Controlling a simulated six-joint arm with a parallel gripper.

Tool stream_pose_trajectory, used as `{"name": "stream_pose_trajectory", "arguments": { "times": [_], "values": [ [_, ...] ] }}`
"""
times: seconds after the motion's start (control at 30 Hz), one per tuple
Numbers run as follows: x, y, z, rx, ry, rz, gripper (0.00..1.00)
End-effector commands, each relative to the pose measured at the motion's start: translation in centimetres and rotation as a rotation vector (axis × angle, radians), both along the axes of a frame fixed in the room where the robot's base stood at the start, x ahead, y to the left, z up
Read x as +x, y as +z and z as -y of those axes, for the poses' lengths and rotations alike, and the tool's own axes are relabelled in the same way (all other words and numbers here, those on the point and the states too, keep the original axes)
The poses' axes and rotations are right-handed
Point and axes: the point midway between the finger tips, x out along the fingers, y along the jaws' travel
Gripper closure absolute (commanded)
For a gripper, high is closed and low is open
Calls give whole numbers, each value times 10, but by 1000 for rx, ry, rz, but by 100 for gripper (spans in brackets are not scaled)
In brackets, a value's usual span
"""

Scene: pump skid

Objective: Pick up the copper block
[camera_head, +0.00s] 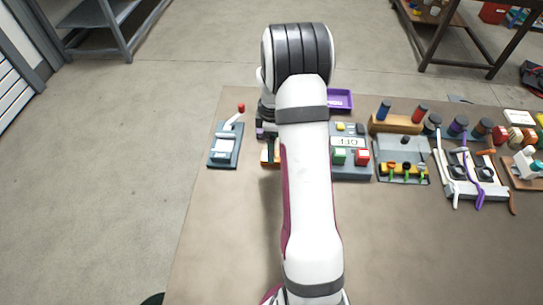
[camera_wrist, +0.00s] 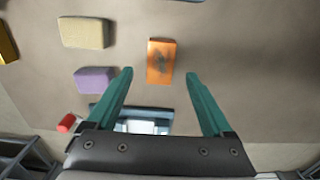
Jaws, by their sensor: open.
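The copper block (camera_wrist: 161,61) is a small orange-brown rectangular piece with a dark smudge, lying on the brown table in the wrist view. My gripper (camera_wrist: 159,73) is open, with its two teal fingers apart and nothing held between them. In the picture the block's near part lies between the fingertips, nearer the left one, with gaps on both sides. I cannot tell how far the fingers are above it. In the head view my arm hides most of this area.
A purple block (camera_wrist: 95,80) and a tan block (camera_wrist: 84,33) lie left of the copper block in the wrist view. A lever unit with a red knob (camera_head: 225,150) stands at the table's left. A display box (camera_head: 350,142), a purple tray (camera_head: 340,99) and several fixtures stand right of my arm.

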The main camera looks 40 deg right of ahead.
Motion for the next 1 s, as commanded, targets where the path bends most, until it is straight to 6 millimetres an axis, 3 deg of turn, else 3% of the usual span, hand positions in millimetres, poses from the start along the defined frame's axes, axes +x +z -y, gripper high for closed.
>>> {"name": "stream_pose_trajectory", "arguments": {
  "times": [0.2, 0.47, 0.9, 1.0],
  "values": [
    [-1, -40, 0, 1, -1, -3, 15],
    [-1, -44, 0, 1, -1, -1, 17],
    [-1, -43, 0, 1, -1, -1, 95],
    [-1, -43, 1, 1, -1, -1, 95]
  ]
}}
